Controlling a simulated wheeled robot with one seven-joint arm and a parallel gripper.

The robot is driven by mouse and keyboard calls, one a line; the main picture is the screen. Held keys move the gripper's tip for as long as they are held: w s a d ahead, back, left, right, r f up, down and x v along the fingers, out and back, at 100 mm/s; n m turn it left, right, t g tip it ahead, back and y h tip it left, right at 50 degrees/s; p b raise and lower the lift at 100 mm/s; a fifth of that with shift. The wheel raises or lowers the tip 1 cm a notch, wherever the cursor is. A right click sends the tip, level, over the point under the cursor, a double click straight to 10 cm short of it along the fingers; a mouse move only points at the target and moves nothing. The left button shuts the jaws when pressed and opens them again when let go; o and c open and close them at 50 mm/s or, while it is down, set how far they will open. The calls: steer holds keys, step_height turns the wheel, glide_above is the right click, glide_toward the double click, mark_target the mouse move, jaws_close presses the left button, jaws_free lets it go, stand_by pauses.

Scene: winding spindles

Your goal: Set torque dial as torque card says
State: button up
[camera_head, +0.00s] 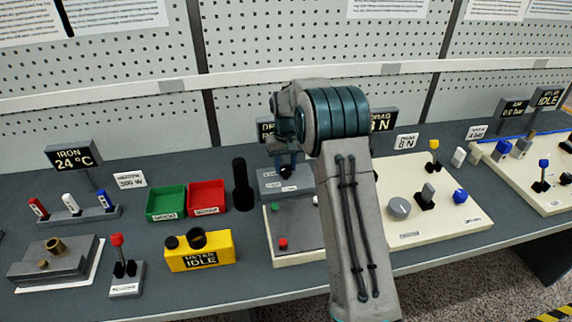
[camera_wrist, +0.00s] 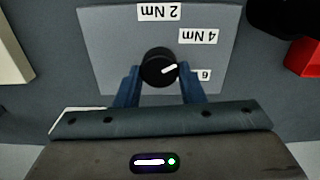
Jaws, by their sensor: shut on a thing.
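The torque dial (camera_wrist: 158,66) is a round black knob with a white pointer mark, on a grey panel (camera_wrist: 105,35). In the wrist view, upside-down labels read 2 Nm (camera_wrist: 158,12), 4 Nm (camera_wrist: 198,36) and a partly covered 6 (camera_wrist: 205,75). The pointer lies between 4 Nm and 6. My gripper (camera_wrist: 160,76) is shut on the dial, one blue finger on each side. In the head view the grey dial box (camera_head: 270,182) is partly behind my arm, with my gripper (camera_head: 287,165) over its dial. I see no readable torque card; my arm hides part of that area.
Green (camera_head: 166,203) and red (camera_head: 206,198) bins, a black post (camera_head: 242,186) and a yellow meter (camera_head: 199,252) stand left of the dial box. A cream panel (camera_head: 440,215) with knobs and levers lies right.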

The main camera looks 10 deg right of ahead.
mark_target(285, 167)
steer(key=o, duration=1)
step_height(285, 167, up, 14)
steer(key=shift+f+b, duration=0.1)
steer(key=shift+b, duration=0.25)
steer(key=s+r+t, duration=0.1)
steer(key=s+r, duration=0.2)
steer(key=s, duration=0.7)
steer(key=s+r+t, duration=0.1)
steer(key=s+r, duration=0.1)
steer(key=s, duration=0.7)
steer(key=shift+m+t, duration=0.4)
steer(key=shift+t, duration=0.1)
steer(key=s+f, duration=0.2)
steer(key=s, duration=0.4)
steer(key=s+f, duration=0.2)
steer(key=s, duration=0.4)
steer(key=s+f, duration=0.2)
steer(key=s, duration=0.4)
steer(key=shift+s+f, duration=0.2)
steer(key=shift+f, duration=0.1)
